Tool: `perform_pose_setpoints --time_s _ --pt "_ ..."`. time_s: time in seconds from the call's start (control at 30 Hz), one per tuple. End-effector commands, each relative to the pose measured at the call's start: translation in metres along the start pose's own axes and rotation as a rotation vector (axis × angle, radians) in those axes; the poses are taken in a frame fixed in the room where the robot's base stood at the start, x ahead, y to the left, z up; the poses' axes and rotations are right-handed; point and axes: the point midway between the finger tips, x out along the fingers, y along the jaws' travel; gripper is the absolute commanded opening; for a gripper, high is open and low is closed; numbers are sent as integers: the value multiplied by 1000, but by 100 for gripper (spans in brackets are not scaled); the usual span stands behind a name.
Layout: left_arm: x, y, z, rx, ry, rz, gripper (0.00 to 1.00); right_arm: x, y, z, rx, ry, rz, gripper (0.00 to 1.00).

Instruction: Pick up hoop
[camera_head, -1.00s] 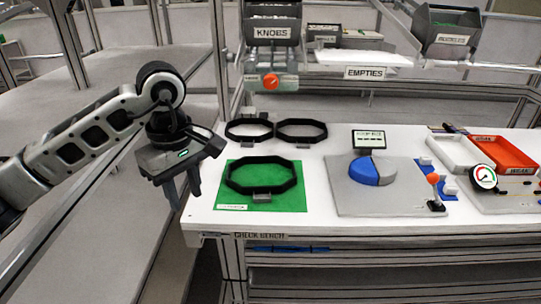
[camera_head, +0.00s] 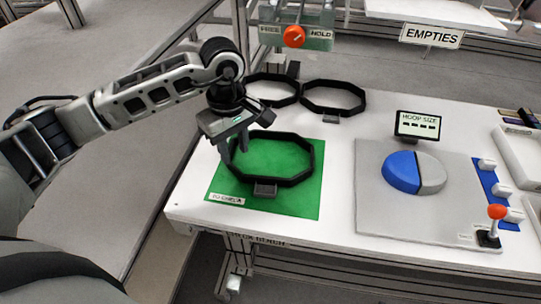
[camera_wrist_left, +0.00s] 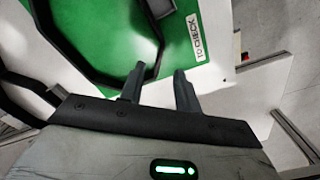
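A black eight-sided hoop (camera_head: 313,160) with a grey tab at its front lies on the green "TO CHECK" mat (camera_head: 302,205). In the left wrist view, the hoop (camera_wrist_left: 65,55) curves across the mat (camera_wrist_left: 110,30) towards the left finger. My left gripper (camera_head: 234,156) is above the hoop's left side, fingers pointing down. In the wrist view its two fingers (camera_wrist_left: 160,82) are apart, and nothing is clearly held between them. The fingertips look close to the rim; I cannot tell whether they touch it. My right gripper is not in view.
Two more black hoops, a left one (camera_head: 272,103) and a right one (camera_head: 335,111), lie behind the mat. A grey board (camera_head: 400,232) with a blue-and-grey disc and an orange-knobbed lever (camera_head: 496,212) stands to the right. White bench shows between the mat and board.

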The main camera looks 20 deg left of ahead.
Motion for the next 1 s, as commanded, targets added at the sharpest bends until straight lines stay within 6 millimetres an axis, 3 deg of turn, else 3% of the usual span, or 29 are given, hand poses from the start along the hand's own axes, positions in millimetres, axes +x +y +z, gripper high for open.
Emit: perform_pose_setpoints --time_s 0.27,0.53,0.83,0.97,1.0 --pt "22 -1 1 1 -2 -3 33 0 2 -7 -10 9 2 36" --pt "60 -2 2 0 -3 -1 33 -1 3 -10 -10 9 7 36" --pt "67 -1 1 1 0 1 33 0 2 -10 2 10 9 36" --pt "66 -1 1 1 0 1 0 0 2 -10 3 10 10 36" --pt "66 -1 1 1 0 1 0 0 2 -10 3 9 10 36"
